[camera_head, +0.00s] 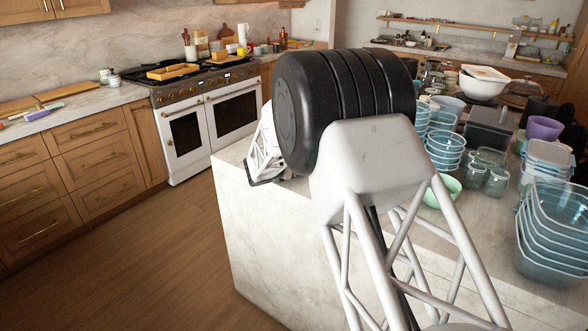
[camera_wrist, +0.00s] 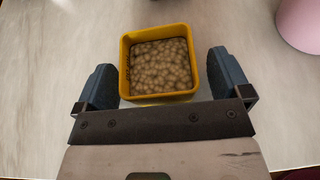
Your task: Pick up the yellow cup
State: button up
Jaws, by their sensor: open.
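The yellow cup (camera_wrist: 187,97) is a square, open-topped container in the wrist view, filled with small round brownish pieces. It stands on a pale marbled surface. My gripper (camera_wrist: 160,62) is open, with one dark blue finger on each side of the cup. The left finger is very close to the cup's left wall, and a narrow gap shows at the right. I cannot tell how high the fingers are relative to the rim.
A pink object (camera_wrist: 300,22) stands at the upper right in the wrist view. In the camera_head view, the island (camera_head: 262,235) holds stacked blue bowls (camera_head: 444,150), glass jars (camera_head: 495,183), a purple bowl (camera_head: 545,128) and clear containers (camera_head: 555,235) at the right.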

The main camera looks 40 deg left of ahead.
jog(key=shift+c, duration=0.4)
jog(key=c, duration=0.9)
jog(key=shift+c, duration=0.2)
jog(key=shift+r, duration=0.1)
jog(key=shift+r, duration=0.8)
notch_tip(320, 180, up, 2)
jog(key=shift+r, duration=0.1)
jog(key=s+d, duration=0.7)
jog(key=s+d+r, duration=0.1)
jog(key=s+d, duration=0.3)
jog(key=shift+d, duration=0.25)
